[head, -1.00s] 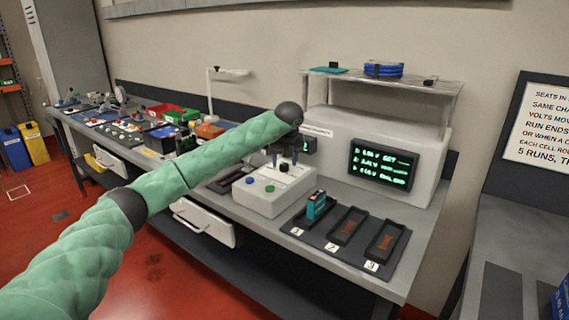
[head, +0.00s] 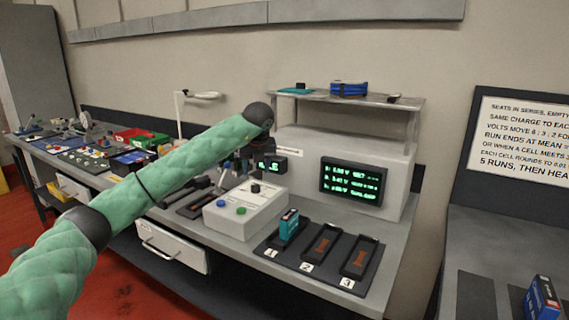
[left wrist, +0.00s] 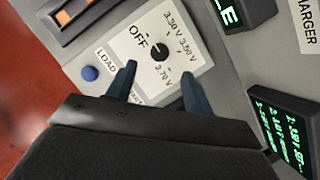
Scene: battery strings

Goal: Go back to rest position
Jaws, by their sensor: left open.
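My left arm reaches in from the left of the head view. Its gripper (head: 236,166) hangs behind the white control box (head: 230,222), partly hidden by my own forearm. In the left wrist view the two fingers (left wrist: 157,85) are apart with nothing between them, above the box's panel. The panel has a black dial (left wrist: 157,53) with its label OFF beside it and voltage marks around it. A blue button (left wrist: 90,73) sits next to the word LOAD. My right gripper does not show.
A three-slot tray (head: 297,262) has a teal battery (head: 289,224) in slot 1; slots 2 and 3 hold none. A charger (head: 400,185) with a lit green screen (head: 352,181) stands behind. A blue battery box (head: 541,298) is at the lower right. Clutter fills the bench's left end.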

